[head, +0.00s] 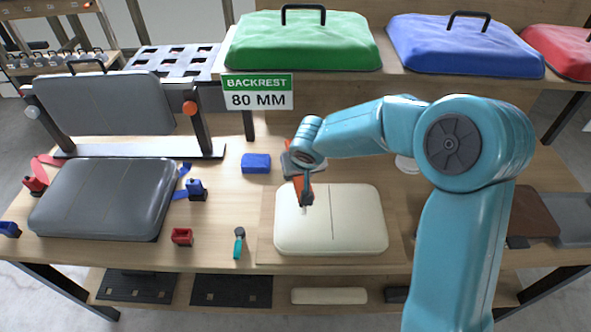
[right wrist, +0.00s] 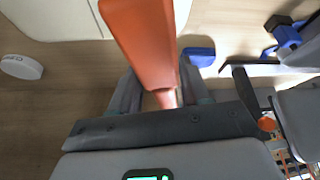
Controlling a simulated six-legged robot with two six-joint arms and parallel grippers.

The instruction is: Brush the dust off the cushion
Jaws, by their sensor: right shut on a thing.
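A cream cushion (head: 350,225) with a seam line lies flat on a wooden board in the middle of the bench. Part of it shows at the top left of the right wrist view (right wrist: 55,18). My right gripper (head: 301,168) is above the cushion's far left part, shut on an orange-handled tool (right wrist: 145,40), which looks like a brush. The tool points down toward the cushion; I cannot tell if its tip touches. Dust cannot be made out clearly. My left gripper is not in view.
A grey cushion (head: 105,198) lies at the left, before a grey backrest (head: 105,102) on a stand. A blue block (head: 256,163), a red clamp (head: 182,237) and a teal-handled tool (head: 239,243) lie nearby. Green (head: 300,42) and blue (head: 455,45) cushions sit on the back shelf.

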